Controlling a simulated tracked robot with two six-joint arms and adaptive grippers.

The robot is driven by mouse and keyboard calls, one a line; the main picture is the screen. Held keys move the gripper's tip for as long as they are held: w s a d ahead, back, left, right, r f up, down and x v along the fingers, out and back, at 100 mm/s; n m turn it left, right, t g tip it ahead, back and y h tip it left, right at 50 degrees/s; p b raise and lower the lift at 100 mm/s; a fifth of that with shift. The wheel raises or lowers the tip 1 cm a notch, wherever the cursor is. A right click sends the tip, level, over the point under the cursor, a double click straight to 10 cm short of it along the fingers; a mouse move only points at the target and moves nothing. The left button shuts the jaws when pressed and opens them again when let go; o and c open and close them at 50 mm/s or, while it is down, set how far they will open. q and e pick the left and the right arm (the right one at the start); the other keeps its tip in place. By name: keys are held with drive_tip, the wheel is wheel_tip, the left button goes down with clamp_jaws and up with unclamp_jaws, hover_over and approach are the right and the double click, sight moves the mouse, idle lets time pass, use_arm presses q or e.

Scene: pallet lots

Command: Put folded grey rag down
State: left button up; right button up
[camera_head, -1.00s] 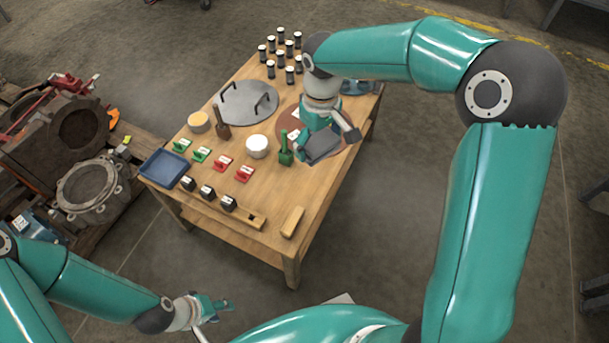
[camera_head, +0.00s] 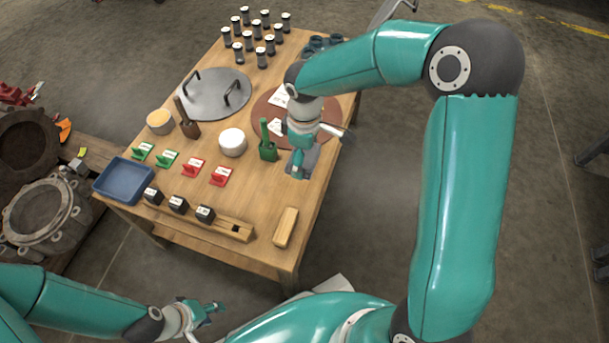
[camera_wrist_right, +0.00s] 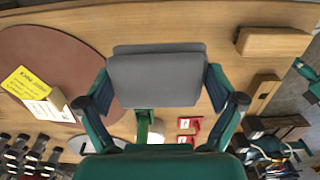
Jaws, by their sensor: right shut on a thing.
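The folded grey rag (camera_head: 311,158) is between the fingers of my right gripper (camera_head: 299,163), over the right side of the wooden table, just in front of the round brown mat (camera_head: 262,105). In the right wrist view the rag (camera_wrist_right: 157,78) lies flat and level, gripped at both sides by the fingers of the right gripper (camera_wrist_right: 157,92). I cannot tell whether its underside touches the table. My left gripper (camera_head: 208,308) is low in front of the table, away from everything on it; its fingers are too small to judge.
A wooden block (camera_head: 286,227) lies at the table's front right. Bare tabletop (camera_head: 262,190) shows between.

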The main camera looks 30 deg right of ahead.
drive_tip(key=shift+f+b, duration=1.15)
drive_tip(key=shift+f, duration=2.2)
drive_tip(key=shift+f, duration=0.1)
drive_tip(key=o, duration=0.7)
wheel_tip(320, 180, up, 12)
drive_tip(key=p, duration=0.4)
drive_tip(key=shift+p, duration=0.3)
